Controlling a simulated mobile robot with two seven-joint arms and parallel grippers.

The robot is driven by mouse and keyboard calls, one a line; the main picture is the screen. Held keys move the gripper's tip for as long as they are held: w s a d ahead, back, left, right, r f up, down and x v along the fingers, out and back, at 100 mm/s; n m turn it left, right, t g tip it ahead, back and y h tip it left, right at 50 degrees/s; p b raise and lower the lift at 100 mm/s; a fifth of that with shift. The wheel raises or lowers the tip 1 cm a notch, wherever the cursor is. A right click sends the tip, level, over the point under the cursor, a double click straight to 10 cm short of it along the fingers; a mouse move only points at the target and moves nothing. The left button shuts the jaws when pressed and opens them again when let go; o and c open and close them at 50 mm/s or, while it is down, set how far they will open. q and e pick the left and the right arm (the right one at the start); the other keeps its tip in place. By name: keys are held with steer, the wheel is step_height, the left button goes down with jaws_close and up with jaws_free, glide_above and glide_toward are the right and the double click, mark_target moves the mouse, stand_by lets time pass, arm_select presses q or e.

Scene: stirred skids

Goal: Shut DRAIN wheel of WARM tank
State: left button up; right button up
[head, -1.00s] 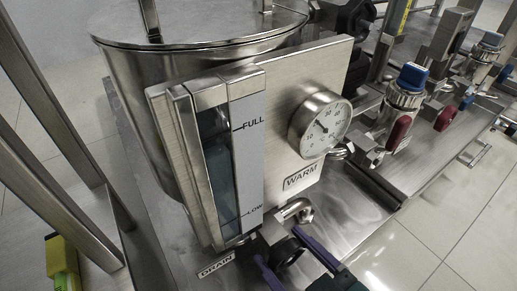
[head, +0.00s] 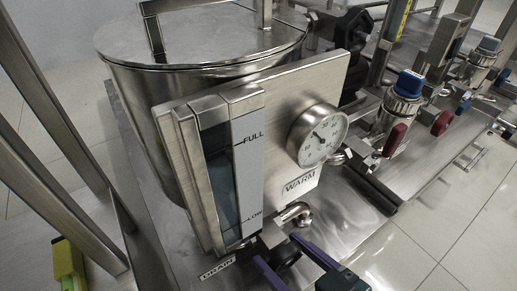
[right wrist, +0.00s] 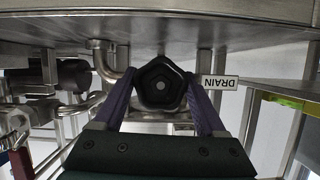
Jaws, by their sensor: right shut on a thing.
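The WARM tank is a steel drum (head: 200,75) with a flat lid. A steel panel in front carries a level glass marked FULL and LOW, a dial (head: 318,135) and a WARM label (head: 300,184). The DRAIN label (head: 217,266) lies low at the front. The DRAIN wheel is a small black lobed knob, seen face-on in the right wrist view (right wrist: 161,86) with the DRAIN label (right wrist: 220,82) beside it, upside down. My right gripper (right wrist: 162,92) is shut on the wheel, one purple finger on each side. In the head view its fingers partly hide the wheel. My left gripper is out of view.
A bent steel pipe (head: 295,214) is close to my right gripper. Valves with blue caps (head: 410,84) and red handles (head: 396,140) line the skid to the right. Steel posts stand at the left, with a yellow-green object (head: 68,268) low down. Floor at the lower right is clear.

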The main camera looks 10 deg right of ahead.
steer(key=o, duration=1.3)
steer(key=shift+s, duration=0.1)
steer(key=shift+s+r, duration=0.1)
steer(key=p+v, duration=0.5)
steer(key=v, duration=0.4)
steer(key=shift+s+d+p, duration=0.15)
steer(key=shift+s+p, duration=0.1)
steer(key=shift+p, duration=0.1)
